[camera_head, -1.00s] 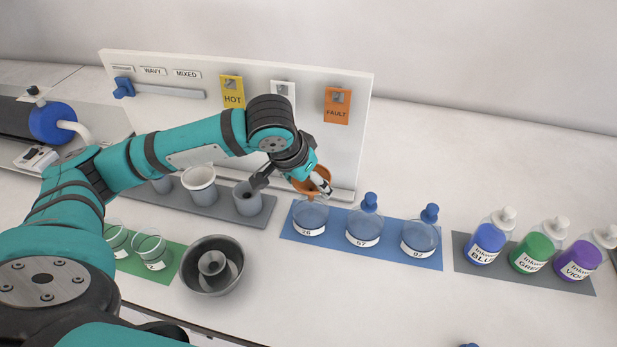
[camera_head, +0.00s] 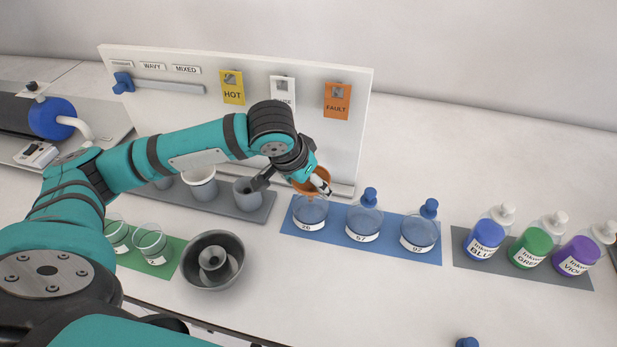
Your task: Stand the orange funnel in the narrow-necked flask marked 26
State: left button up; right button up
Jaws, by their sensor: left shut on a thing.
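The flask marked 26 (camera_head: 309,214) stands at the left end of the blue mat (camera_head: 398,250), with no stopper in its neck. The orange funnel (camera_head: 318,184) is at the top of this flask. My left gripper (camera_head: 321,187) is shut on the funnel. The gripper partly covers the funnel, and the funnel hides the flask's mouth. I cannot tell how far the funnel's stem is inside the neck. My right gripper is not in view.
Two flasks with blue stoppers, 57 (camera_head: 363,222) and 97 (camera_head: 420,232), stand to the right on the mat. A grey bowl (camera_head: 212,262) is at front left. Ink bottles (camera_head: 529,248) stand at right. A white board (camera_head: 290,65) rises behind. A loose blue stopper (camera_head: 467,342) lies in front.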

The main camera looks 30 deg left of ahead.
pick_arm(q)
jog(key=o, duration=1.1)
jog(key=shift+o, duration=0.2)
jog(key=v, duration=1.2)
jog(key=shift+r, duration=0.1)
